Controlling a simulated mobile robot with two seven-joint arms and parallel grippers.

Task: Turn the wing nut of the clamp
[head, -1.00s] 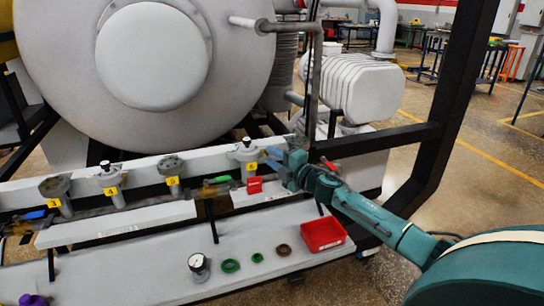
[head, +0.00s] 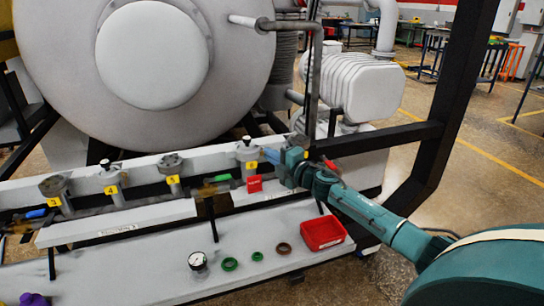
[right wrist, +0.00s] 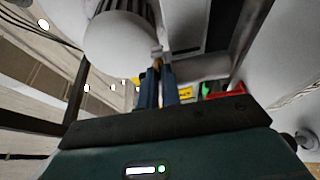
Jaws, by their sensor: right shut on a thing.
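The clamp (head: 246,153) is on the grey flanged port with the yellow label 6, at the right end of the row of ports. My right gripper (head: 268,154) reaches it from the right, its blue fingers level with the flange. My left gripper is not in view.
A red tag (head: 254,185) and a green-handled valve (head: 217,180) are just below and left of the port. A gauge (head: 198,262), green rings (head: 230,265), a brown ring (head: 284,249) and a red tray (head: 322,234) lie on the white shelf. A black frame post (head: 455,100) stands right.

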